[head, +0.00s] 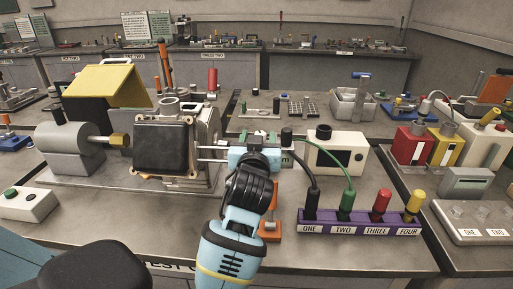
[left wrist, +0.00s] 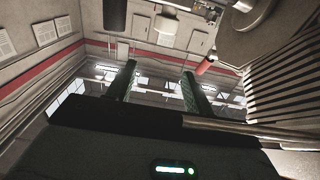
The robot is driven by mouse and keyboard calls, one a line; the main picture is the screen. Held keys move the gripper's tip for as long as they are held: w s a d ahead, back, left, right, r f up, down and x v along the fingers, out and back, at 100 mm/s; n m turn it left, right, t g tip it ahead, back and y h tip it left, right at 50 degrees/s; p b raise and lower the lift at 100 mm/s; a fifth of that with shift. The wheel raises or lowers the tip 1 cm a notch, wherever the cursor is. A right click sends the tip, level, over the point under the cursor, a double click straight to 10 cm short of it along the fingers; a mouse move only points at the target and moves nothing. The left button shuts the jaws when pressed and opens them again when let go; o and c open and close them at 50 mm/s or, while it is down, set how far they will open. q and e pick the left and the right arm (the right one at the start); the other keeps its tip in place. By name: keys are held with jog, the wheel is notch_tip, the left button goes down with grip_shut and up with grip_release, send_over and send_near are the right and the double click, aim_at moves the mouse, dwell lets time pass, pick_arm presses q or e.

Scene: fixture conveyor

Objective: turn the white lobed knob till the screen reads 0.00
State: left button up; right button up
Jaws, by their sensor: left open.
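I cannot make out the white lobed knob in either view; my left arm and gripper may hide it. My right gripper is not in view.
A purple socket block (head: 360,227) with several coloured plugs stands front right; black and green cables arch up from it. A grey motor-like machine (head: 72,150) and a dark-faced housing (head: 163,148) stand left of the gripper. The front left bench top is mostly clear.

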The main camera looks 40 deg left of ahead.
pick_arm(q)
jog(key=v, duration=0.5)
jog(key=shift+r, duration=0.25)
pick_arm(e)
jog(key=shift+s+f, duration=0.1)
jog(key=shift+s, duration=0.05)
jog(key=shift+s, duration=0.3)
